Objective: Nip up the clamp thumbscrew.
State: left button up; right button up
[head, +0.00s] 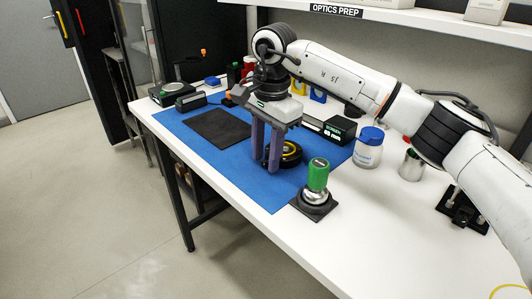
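My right gripper (265,163) reaches down over the blue mat, its two purple fingers pointing downward. The fingers stand apart with a gap between them, and I see nothing held in it. A black round part with a yellow ring (290,148) lies just right of and behind the fingers, partly hidden by them; I cannot tell whether they touch it. I cannot clearly make out a clamp thumbscrew; it may be hidden by the gripper or too small. A green-handled tool (318,175) stands upright in a metal and black base (316,207) at the mat's front right corner. My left gripper is not in view.
The blue mat (245,185) bears a dark pad (218,129). A black box (338,129) stands behind the gripper. A blue-lidded jar (369,148), a metal cup (411,166) and a black fixture (462,210) stand to the right. The white bench (345,250) is clear at the front.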

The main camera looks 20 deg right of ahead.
jog(key=shift+c, duration=0.5)
grip_shut()
jog(key=shift+f+b, duration=0.2)
jog(key=shift+b, duration=0.4)
jog(key=shift+s+d+t+b, duration=0.1)
jog(key=shift+s+t+b, duration=0.05)
jog(key=shift+t+b, duration=0.4)
jog(key=shift+r, duration=0.2)
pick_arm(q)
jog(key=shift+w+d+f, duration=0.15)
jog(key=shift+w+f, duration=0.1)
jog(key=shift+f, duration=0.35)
pick_arm(e)
jog(key=shift+c, duration=0.4)
grip_release()
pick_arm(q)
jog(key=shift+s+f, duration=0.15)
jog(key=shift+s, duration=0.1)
pick_arm(e)
jog(key=shift+o, duration=0.9)
